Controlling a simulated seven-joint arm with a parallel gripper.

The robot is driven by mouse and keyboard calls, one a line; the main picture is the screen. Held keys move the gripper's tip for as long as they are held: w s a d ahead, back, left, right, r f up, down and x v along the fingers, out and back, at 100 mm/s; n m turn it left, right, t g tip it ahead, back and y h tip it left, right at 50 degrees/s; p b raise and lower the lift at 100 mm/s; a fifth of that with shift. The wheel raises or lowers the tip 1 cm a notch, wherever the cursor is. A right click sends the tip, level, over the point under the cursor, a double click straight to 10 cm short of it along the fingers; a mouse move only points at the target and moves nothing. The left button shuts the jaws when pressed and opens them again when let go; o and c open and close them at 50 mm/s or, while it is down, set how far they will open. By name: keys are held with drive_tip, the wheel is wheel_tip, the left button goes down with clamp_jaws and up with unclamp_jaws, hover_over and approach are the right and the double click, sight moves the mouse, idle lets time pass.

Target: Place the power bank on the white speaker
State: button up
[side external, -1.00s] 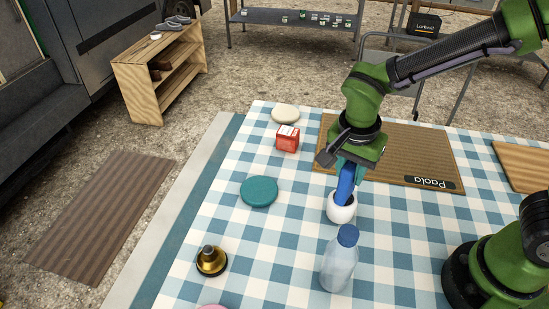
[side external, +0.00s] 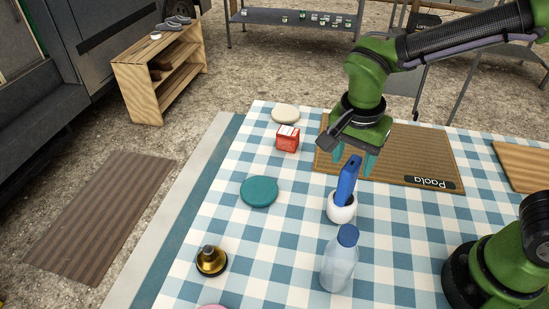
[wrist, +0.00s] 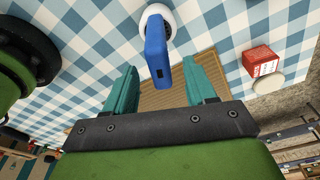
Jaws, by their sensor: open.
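The blue power bank (side external: 348,180) stands tilted on the white speaker (side external: 341,208), its lower end meeting the speaker's top. In the wrist view the power bank (wrist: 157,52) points toward the camera, with the round white speaker (wrist: 158,20) behind it. My gripper (side external: 354,166) is open, above and behind the power bank in the side view. In the wrist view its two teal fingers (wrist: 162,88) are spread apart with nothing held between them. The contact between power bank and speaker is partly hidden by the speaker's rim.
A clear bottle with blue cap (side external: 339,262) stands close in front of the speaker. A teal disc (side external: 259,191), a red box (side external: 287,139), a cream disc (side external: 285,114) and a brass-coloured object (side external: 211,260) lie leftward. A brown mat (side external: 415,155) lies behind. Checked cloth between them is clear.

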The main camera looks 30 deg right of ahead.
drive_tip(key=r, duration=0.5)
drive_tip(key=a+r, duration=0.1)
drive_tip(key=r, duration=0.1)
drive_tip(key=shift+s+r, duration=0.2)
drive_tip(key=shift+r, duration=0.05)
drive_tip(key=shift+s+d+r, duration=0.1)
drive_tip(key=shift+r, duration=0.25)
drive_tip(key=s+d+r+n+t+y, duration=0.1)
drive_tip(key=s+d+n+t+y, duration=0.2)
drive_tip(key=s+d+n+t, duration=0.3)
drive_tip(key=d+n, duration=0.3)
drive_tip(key=d, duration=0.1)
drive_tip(key=shift+n+y, duration=0.3)
